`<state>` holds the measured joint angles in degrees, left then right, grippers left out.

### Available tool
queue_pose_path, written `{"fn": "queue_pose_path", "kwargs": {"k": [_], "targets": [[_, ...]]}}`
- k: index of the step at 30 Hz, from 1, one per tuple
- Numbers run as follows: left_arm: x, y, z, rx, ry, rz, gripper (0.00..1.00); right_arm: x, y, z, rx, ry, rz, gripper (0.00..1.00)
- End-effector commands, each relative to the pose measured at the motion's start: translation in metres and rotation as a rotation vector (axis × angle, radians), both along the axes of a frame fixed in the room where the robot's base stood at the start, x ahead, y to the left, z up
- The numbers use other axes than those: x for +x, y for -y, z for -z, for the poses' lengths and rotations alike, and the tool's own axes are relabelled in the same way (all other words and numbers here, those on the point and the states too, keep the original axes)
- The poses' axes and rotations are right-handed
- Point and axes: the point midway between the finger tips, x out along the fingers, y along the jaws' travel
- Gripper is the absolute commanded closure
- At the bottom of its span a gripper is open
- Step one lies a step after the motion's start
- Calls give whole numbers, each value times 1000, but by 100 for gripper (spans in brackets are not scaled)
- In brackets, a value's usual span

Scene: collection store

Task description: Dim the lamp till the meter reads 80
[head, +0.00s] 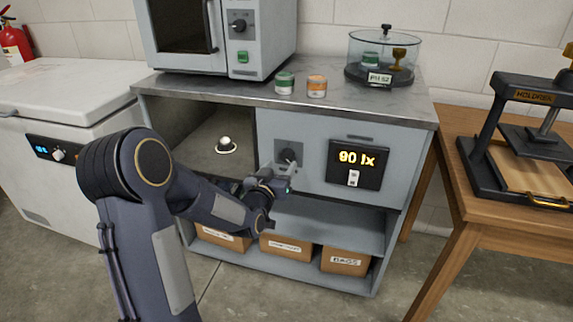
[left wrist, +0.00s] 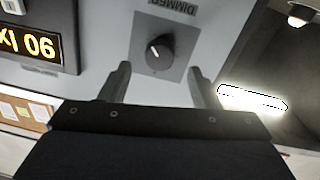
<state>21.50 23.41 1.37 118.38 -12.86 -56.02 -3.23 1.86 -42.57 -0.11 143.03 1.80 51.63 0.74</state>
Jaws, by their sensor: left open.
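The meter (head: 356,163) on the cabinet front reads 90 lx. It also shows upside down in the left wrist view (left wrist: 32,45). The dark dimmer knob (head: 288,156) sits on a grey plate left of the meter. In the left wrist view the knob (left wrist: 157,52), with a pale pointer mark, is in front of my left gripper (left wrist: 160,76). The jaws are open on either side of it, apart from the knob. A glowing tube lamp (left wrist: 252,99) shows in the dark bay in the wrist view; the head view hides it. My right gripper is out of view.
A white dome (head: 226,144) stands in the open bay. Cardboard boxes (head: 345,261) fill the low shelf. A microwave-like unit (head: 240,55), two tins (head: 317,87) and a glass case (head: 384,55) stand on top. A wooden table (head: 485,235) with a press stands right.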

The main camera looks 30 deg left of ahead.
Motion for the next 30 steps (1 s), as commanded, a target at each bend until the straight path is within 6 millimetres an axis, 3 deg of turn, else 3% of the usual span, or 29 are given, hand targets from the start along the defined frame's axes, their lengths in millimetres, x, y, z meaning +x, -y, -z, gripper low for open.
{"fn": "queue_pose_path", "kwargs": {"k": [7, 18, 28, 30], "targets": [[33, -5, 0, 0, 0, 1, 43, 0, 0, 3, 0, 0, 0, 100], [39, -7, 0, 0, -2, 0, 43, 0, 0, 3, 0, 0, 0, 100], [39, -7, 0, 0, -2, 0, 87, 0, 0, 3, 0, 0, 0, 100], [39, -7, 1, -2, -2, 0, 88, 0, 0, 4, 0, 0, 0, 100]]}}
